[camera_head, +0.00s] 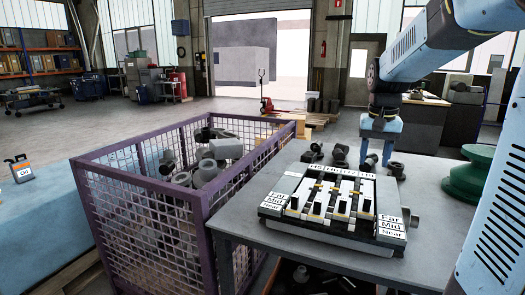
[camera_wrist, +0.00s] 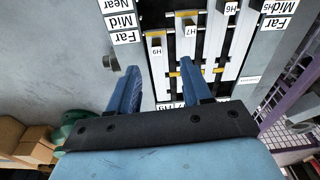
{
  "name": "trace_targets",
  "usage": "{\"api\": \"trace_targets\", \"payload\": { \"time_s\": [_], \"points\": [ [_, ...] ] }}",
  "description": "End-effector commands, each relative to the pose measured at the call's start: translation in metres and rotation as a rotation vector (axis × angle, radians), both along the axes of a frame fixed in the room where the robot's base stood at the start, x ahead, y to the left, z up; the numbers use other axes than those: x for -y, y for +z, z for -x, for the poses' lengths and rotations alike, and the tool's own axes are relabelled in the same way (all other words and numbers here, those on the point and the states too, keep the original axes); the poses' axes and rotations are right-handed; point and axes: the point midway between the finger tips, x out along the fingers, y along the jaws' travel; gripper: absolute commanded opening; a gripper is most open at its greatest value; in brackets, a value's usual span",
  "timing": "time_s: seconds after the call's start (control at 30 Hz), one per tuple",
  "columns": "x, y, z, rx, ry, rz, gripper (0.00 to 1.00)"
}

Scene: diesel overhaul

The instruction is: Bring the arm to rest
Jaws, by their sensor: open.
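My arm (camera_head: 420,45) reaches in from the upper right, in blue and black. My gripper (camera_head: 375,159) points down over the far right part of the grey table (camera_head: 240,225), behind the labelled rack. Its two blue fingers are apart, with nothing seen between them. In the wrist view the gripper (camera_wrist: 159,75) is also open. The rack (camera_head: 330,235) carries white bars and Far, Mid and Near labels at both sides. The wrist view shows the rack (camera_wrist: 190,45) beyond the fingertips, with H9, H7 and H6 tags. I cannot tell the fingertips' height above the table.
Several dark fittings (camera_head: 340,153) stand on the table behind the rack, close to my gripper. A green round part (camera_head: 470,175) is at the right. A purple mesh crate (camera_head: 150,235) full of grey parts stands left of the table. Cardboard boxes (camera_wrist: 35,148) show lower left in the wrist view.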

Motion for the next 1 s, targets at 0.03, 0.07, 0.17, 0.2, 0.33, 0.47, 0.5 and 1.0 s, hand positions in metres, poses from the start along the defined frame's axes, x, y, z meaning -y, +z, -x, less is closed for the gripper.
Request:
{"api": "trace_targets", "payload": {
  "time_s": [0.03, 0.07, 0.17, 0.2, 0.33, 0.47, 0.5, 1.0],
  "points": [
    [-0.008, 0.006, 0.014, 0.023, 0.02, 0.006, 0.49],
    [-0.011, 0.008, 0.02, 0.035, 0.031, 0.01, 0.49],
    [-0.022, 0.014, 0.044, 0.076, 0.068, 0.02, 0.49],
    [-0.026, 0.015, 0.053, 0.093, 0.083, 0.024, 0.49],
    [-0.039, 0.019, 0.083, 0.145, 0.132, 0.037, 0.49],
    [-0.05, 0.019, 0.113, 0.2, 0.179, 0.047, 0.49],
    [-0.053, 0.019, 0.122, 0.217, 0.193, 0.051, 0.49],
    [-0.075, -0.003, 0.205, 0.383, 0.336, 0.077, 0.49]
  ]
}}
